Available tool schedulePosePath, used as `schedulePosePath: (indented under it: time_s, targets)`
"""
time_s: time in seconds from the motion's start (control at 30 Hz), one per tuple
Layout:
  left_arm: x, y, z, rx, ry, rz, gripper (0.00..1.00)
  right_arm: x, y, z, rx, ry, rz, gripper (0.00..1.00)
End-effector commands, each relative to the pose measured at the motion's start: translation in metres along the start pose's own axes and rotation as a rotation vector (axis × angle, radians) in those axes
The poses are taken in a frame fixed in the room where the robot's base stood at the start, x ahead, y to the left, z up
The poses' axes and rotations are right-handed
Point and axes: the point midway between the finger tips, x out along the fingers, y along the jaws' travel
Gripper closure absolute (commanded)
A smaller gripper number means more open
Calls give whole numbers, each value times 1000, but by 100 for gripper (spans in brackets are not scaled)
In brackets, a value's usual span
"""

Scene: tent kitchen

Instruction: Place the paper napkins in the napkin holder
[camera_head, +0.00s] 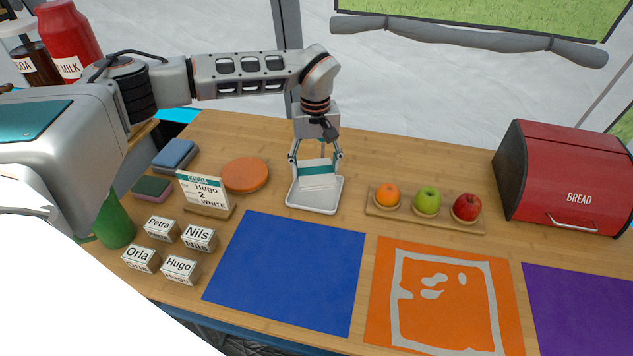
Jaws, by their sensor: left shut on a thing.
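My left gripper (316,158) points down at the back middle of the table, shut on a white block with a teal band, which looks like the pack of paper napkins (318,182). The napkins are between the fingers, over a shallow white tray (314,207) that looks like the napkin holder. The lower edge of the pack appears within the tray's outline. I cannot tell whether it touches the tray's floor. My right gripper is not in view.
A wooden board (410,216) with an orange, a green apple and a red apple stands right of the tray. An orange disc (245,174) and a cocoa card (203,192) stand left. A blue mat (290,270) lies in front. A red bread box (560,180) is far right.

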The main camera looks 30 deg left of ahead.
Motion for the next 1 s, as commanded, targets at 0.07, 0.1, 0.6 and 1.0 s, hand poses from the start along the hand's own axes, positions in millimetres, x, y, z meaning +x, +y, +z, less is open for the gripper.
schedulePosePath:
  time_s: [0.07,0.1,0.6,1.0]
  targets:
    - [8,0,0,0,0,1,59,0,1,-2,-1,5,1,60]
    - [9,1,0,1,1,1,59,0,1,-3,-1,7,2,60]
    - [53,1,0,0,1,2,59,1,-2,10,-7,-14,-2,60]
    - [55,1,0,0,1,1,21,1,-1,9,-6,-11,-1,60]
